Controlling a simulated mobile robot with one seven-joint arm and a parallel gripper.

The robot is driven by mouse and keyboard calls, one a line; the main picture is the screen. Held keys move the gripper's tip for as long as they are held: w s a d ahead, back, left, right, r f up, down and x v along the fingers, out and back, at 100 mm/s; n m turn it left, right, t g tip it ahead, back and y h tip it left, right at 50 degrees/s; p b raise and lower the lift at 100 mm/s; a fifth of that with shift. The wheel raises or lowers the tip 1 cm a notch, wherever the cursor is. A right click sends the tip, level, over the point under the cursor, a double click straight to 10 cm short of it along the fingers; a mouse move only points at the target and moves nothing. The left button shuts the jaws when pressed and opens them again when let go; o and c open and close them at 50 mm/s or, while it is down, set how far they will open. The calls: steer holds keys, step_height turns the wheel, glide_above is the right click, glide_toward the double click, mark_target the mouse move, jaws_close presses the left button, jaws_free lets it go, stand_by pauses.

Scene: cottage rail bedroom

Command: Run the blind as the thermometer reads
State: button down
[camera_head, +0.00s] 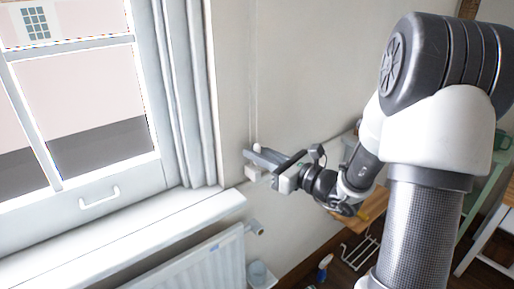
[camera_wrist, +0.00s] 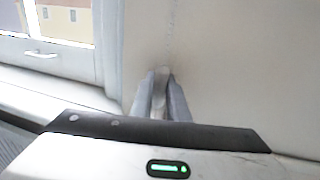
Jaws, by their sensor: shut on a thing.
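My gripper (camera_head: 254,160) is at the wall just right of the window, shut on the pale pull of the blind cord. The cord (camera_head: 253,95) hangs down the wall in two thin strands to the gripper. In the wrist view, the two grey fingers (camera_wrist: 160,92) close on a whitish piece, with the beaded cord (camera_wrist: 172,32) running up above it. The fingers hide part of the pull. The window (camera_head: 85,100) shows bare glass in the visible part; the blind itself is not in view. I cannot make out a thermometer in either view.
The sill (camera_head: 130,240) and a white radiator (camera_head: 190,265) lie below left. A blue-topped spray bottle (camera_head: 324,266) stands on the floor. A green shelf unit (camera_head: 484,190) is at the right.

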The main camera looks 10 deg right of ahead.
steer(key=shift+f, duration=0.8)
steer(key=shift+s, duration=0.1)
steer(key=c, duration=1.7)
jaws_free()
steer(key=shift+d+r, duration=0.1)
steer(key=shift+s+d, duration=0.2)
steer(key=p+v, duration=0.2)
steer(key=v, duration=1.4)
steer(key=shift+s+d, duration=0.2)
steer(key=shift+s, duration=0.1)
